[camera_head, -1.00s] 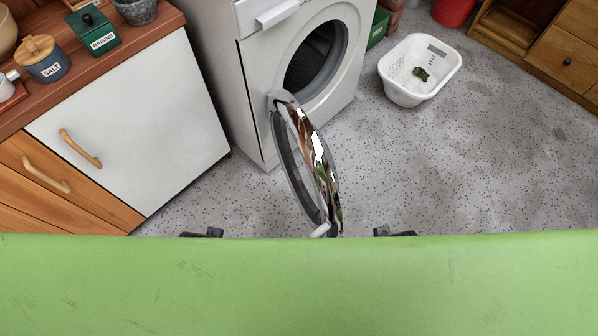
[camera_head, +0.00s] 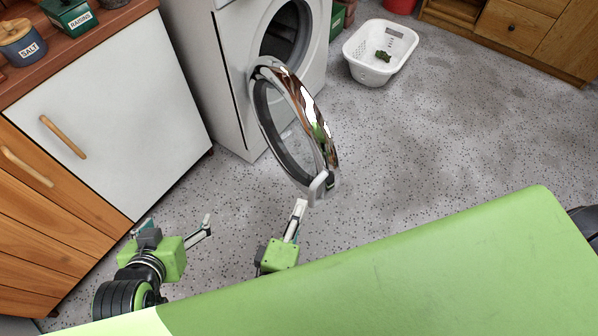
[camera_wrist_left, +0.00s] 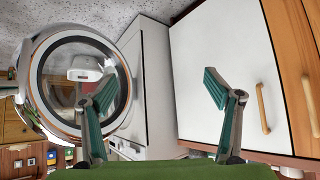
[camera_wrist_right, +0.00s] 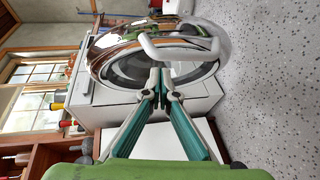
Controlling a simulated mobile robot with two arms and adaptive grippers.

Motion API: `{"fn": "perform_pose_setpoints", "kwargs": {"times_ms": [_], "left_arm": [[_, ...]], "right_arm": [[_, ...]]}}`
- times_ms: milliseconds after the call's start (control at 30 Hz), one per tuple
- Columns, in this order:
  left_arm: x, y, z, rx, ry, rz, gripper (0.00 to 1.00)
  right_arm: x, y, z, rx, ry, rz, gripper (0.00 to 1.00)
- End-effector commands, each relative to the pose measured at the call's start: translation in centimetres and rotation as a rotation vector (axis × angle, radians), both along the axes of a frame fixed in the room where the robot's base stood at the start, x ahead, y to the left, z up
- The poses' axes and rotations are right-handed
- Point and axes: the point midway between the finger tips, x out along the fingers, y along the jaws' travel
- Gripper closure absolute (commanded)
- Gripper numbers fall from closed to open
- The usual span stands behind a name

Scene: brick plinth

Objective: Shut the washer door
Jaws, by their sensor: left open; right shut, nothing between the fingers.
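The washer (camera_head: 222,95) stands at the upper middle of the head view, its round opening uncovered. Its door (camera_head: 322,140) is swung wide open, a chrome-rimmed ring with a pale handle (camera_head: 320,187) at its near end. My right gripper (camera_head: 300,204) is shut and empty, just below the handle in the head view; I cannot tell if they touch. In the right wrist view its fingertips (camera_wrist_right: 160,80) overlap the door (camera_wrist_right: 105,62) and sit below the handle (camera_wrist_right: 178,52). My left gripper (camera_head: 181,221) is open and empty, left of the door. The left wrist view shows the door (camera_wrist_left: 35,75) to the left.
A white-fronted cabinet (camera_head: 110,110) and wooden drawers (camera_head: 50,235) stand left of the washer. A white laundry basket (camera_head: 372,68) with a dark green item sits on the floor to the right. The speckled floor (camera_head: 440,140) right of the door is open.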

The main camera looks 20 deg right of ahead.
Motion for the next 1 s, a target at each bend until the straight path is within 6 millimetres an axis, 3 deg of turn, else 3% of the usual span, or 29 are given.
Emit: {"fn": "perform_pose_setpoints", "kwargs": {"times_ms": [100,200,333,467,867,1000], "left_arm": [[0.4,-0.2,1.4,-0.010,-0.048,-0.003,0.18],[0.5,-0.3,2.2,-0.015,-0.070,-0.003,0.18],[0.7,-0.4,2.7,-0.019,-0.088,-0.005,0.18],[1.2,-0.6,3.2,-0.025,-0.118,-0.007,0.18],[3.8,-1.7,6.4,-0.067,-0.295,-0.019,0.18],[4.1,-1.8,6.9,-0.073,-0.322,-0.021,0.18]], "right_arm": [[0.0,2.4,2.9,-0.067,-0.108,0.046,1.00],[-0.2,3.6,4.6,-0.099,-0.165,0.066,1.00],[0.2,3.8,5.5,-0.113,-0.191,0.074,1.00],[1.5,3.0,5.5,-0.113,-0.194,0.073,1.00],[8.9,-1.1,5.5,-0.112,-0.193,0.072,1.00],[9.2,-3.3,5.4,-0.114,-0.190,0.074,1.00]]}}
